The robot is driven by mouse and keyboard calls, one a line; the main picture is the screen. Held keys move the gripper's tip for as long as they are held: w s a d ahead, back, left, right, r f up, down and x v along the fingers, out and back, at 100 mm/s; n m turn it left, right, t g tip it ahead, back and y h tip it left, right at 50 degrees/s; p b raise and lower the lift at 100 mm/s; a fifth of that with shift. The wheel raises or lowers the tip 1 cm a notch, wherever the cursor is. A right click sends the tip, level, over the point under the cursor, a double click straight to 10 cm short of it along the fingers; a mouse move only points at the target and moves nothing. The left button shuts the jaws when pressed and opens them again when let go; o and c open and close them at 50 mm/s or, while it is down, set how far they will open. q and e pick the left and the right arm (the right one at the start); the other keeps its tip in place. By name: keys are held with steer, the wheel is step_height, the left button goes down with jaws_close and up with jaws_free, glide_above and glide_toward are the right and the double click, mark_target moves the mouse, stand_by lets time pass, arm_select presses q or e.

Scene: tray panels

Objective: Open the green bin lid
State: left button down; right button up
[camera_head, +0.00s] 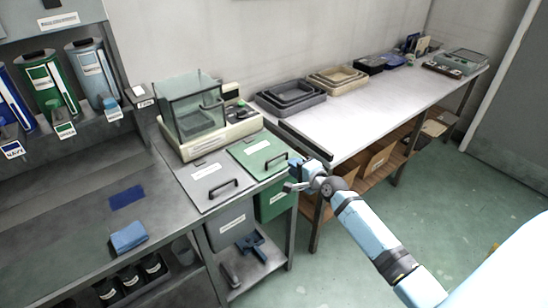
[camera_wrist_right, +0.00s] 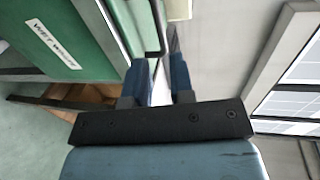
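The green bin lid (camera_head: 255,150) lies flat and closed in the counter, beside a grey lid, with a black bar handle (camera_head: 276,160) near its right front edge. My right gripper (camera_head: 298,179) is just in front of and to the right of this handle. In the right wrist view, its two blue fingers (camera_wrist_right: 160,68) are apart with a gap between them, and the black handle (camera_wrist_right: 158,30) shows just beyond the tips. I cannot tell whether they touch it. The green bin body (camera_head: 275,200) hangs below the counter. My left gripper is not in view.
The grey lid (camera_head: 212,182) has its own black handle. A scale with a glass box (camera_head: 195,108) stands behind the lids. A white table (camera_head: 370,105) with trays extends right. The floor at right is clear.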

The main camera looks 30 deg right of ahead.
mark_target(278, 157)
steer(key=x, duration=0.9)
steer(key=shift+w+f+b, duration=0.1)
steer(key=shift+b, duration=0.2)
jaws_close()
